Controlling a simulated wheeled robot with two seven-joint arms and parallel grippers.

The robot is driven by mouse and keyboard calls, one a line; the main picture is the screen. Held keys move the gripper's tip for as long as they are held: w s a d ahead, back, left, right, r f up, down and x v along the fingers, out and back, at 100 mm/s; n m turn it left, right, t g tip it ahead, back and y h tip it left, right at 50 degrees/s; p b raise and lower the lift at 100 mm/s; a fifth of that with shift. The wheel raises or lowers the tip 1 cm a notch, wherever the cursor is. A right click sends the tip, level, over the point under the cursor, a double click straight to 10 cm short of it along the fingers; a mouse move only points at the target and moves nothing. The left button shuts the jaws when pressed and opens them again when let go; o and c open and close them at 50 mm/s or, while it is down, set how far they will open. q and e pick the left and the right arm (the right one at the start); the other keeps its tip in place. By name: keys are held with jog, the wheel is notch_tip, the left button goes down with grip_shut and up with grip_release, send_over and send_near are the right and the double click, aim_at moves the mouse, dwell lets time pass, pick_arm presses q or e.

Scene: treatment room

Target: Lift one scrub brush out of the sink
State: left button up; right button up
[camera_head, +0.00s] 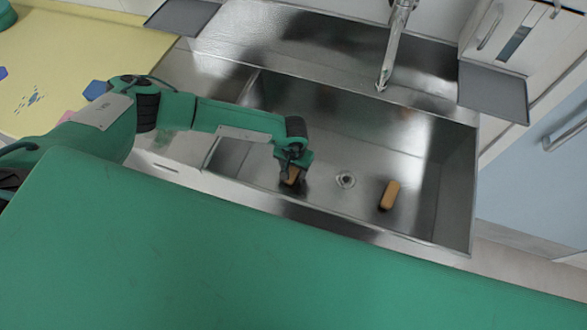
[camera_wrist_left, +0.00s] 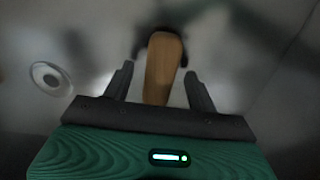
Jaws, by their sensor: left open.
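Two scrub brushes with tan backs are in the steel sink (camera_head: 330,122). One brush (camera_head: 389,195) lies on the sink floor right of the drain, well apart from my gripper. The other brush (camera_head: 292,175) is at my left gripper (camera_head: 291,176), which partly hides it in the head view. In the left wrist view this brush (camera_wrist_left: 163,68) lies between the open fingers of my left gripper (camera_wrist_left: 160,85), with a gap on each side. Its far end reaches past the fingertips. My right gripper is not in view.
The faucet (camera_head: 394,45) rises at the back of the sink. The drain (camera_head: 345,180) lies between the brushes; it also shows in the left wrist view (camera_wrist_left: 48,78). Sink walls stand around the gripper. A yellow surface (camera_head: 75,55) is at the left.

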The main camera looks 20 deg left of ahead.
pick_arm(q)
jog(key=shift+c, duration=0.5)
jog(key=c, duration=1)
